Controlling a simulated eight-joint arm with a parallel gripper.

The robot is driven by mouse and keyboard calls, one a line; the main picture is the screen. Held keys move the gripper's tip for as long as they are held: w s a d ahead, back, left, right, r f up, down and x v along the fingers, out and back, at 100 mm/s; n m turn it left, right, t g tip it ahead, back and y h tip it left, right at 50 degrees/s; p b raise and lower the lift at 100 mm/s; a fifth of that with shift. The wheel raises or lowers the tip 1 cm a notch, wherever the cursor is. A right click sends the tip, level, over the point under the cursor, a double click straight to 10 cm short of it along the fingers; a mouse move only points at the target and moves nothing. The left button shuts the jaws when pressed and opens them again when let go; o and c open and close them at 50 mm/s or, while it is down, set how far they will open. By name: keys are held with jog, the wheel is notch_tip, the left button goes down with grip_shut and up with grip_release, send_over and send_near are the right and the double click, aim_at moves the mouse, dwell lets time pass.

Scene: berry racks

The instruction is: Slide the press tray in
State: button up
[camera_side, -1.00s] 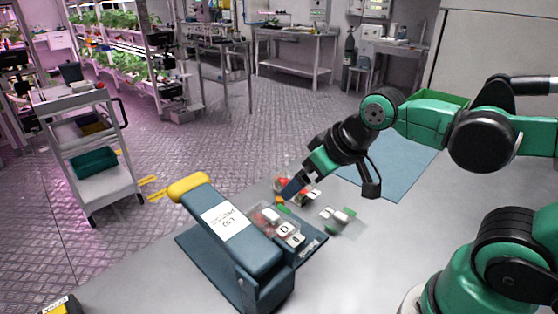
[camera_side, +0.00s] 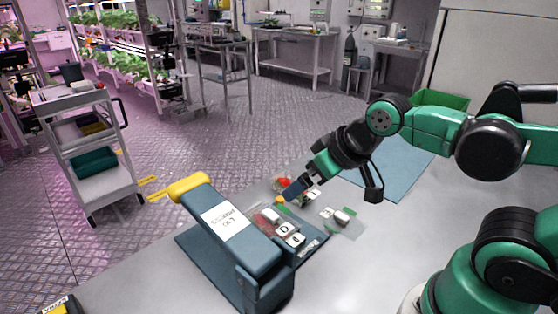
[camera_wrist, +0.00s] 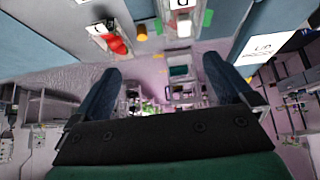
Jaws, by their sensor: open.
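The press is a dark blue body (camera_side: 255,247) with a yellow-ended lever bearing a white label (camera_side: 228,220); the label also shows in the wrist view (camera_wrist: 265,47). A dark tray edge (camera_side: 314,246) shows at the press's right side, beside clear boxes with white lettered tags (camera_side: 284,230). The lever and body hide part of the tray, so I cannot tell how far in it sits. My gripper (camera_side: 289,193) is above the table just behind the boxes, pointing down-left. In the wrist view its two blue fingers (camera_wrist: 161,66) are apart with nothing between them.
Red berries (camera_side: 284,183) and a small yellow piece (camera_side: 281,199) lie near my fingertips. A clear pack with white tags (camera_side: 341,217) lies to the right. A blue mat (camera_side: 395,174) and a green bin (camera_side: 440,99) are farther back.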

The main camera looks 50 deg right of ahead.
jog(key=shift+w, duration=0.1)
jog(key=c, duration=0.6)
jog(key=shift+w+d+r+g, duration=0.1)
jog(key=shift+w+r+g, duration=0.1)
jog(key=shift+w+g, duration=0.1)
jog(key=c, duration=0.3)
jog(key=n+g, duration=0.2)
jog(key=g, duration=0.4)
send_over(280, 198)
notch_tip(280, 198, down, 6)
jog(key=shift+s+r, duration=0.15)
jog(key=shift+r, duration=0.1)
jog(key=shift+f+n+g, duration=0.3)
jog(key=shift+f, duration=2.9)
grip_shut()
